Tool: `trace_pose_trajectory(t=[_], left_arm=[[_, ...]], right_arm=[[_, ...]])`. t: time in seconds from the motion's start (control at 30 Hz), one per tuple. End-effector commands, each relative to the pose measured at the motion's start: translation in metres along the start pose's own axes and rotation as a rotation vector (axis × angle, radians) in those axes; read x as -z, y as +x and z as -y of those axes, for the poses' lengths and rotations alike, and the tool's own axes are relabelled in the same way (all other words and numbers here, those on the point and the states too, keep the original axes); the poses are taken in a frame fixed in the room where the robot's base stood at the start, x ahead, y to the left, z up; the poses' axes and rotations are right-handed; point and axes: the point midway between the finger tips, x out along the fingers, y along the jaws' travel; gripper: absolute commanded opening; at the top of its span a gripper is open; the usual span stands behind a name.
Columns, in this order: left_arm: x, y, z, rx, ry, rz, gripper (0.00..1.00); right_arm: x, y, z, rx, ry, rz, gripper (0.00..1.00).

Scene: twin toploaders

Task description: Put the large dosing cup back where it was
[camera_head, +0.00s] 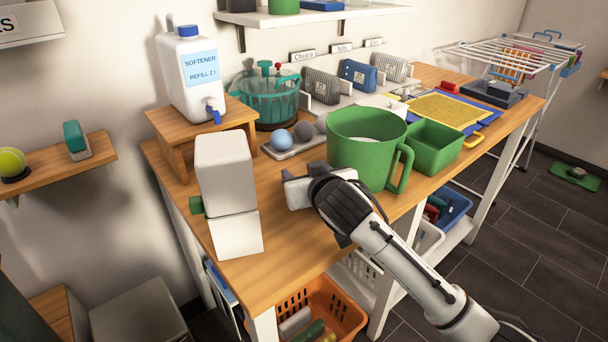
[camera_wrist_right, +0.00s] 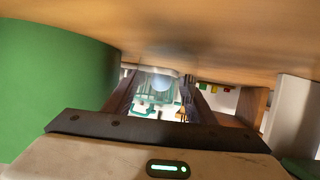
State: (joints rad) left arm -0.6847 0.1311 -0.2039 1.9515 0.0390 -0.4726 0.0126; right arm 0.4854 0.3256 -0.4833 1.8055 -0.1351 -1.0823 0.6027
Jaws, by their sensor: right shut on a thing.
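A large green cup (camera_head: 352,155) with a side handle stands on the wooden table, with something pale inside. Its green wall (camera_wrist_right: 50,85) fills the left of the right wrist view. My right gripper (camera_head: 287,176) is low over the table, just left of the cup and apart from its handle. In the right wrist view its two dark fingers (camera_wrist_right: 160,98) have a gap between them. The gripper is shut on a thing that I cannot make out. My left gripper is not in view.
A white blocky object (camera_head: 224,172) stands left of the gripper. A tray with a blue ball (camera_head: 281,138) and grey balls lies behind. A green box (camera_head: 434,148) is right of the cup. The softener bottle (camera_head: 190,75) stands on a wooden riser (camera_head: 178,150).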

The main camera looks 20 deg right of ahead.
Motion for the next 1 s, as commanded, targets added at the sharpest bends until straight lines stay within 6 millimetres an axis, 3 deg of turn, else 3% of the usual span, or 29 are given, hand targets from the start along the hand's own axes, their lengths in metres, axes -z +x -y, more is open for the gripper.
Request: trace_pose_trajectory(t=[0.37,0.4,0.5,0.83,1.0], left_arm=[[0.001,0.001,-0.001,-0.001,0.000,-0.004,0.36],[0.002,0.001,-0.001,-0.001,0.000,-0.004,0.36],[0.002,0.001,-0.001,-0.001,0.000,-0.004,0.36],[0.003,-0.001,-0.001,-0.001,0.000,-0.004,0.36],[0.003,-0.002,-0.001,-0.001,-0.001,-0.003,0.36]], right_arm=[[-0.005,0.002,0.000,0.000,0.000,-0.001,0.28],[-0.004,0.002,0.000,0.000,0.000,-0.001,0.56],[-0.004,0.002,0.000,0.000,0.000,-0.001,0.69],[0.000,0.001,0.000,0.000,-0.001,-0.003,0.69],[-0.001,-0.019,0.001,0.002,0.000,-0.002,0.69]])
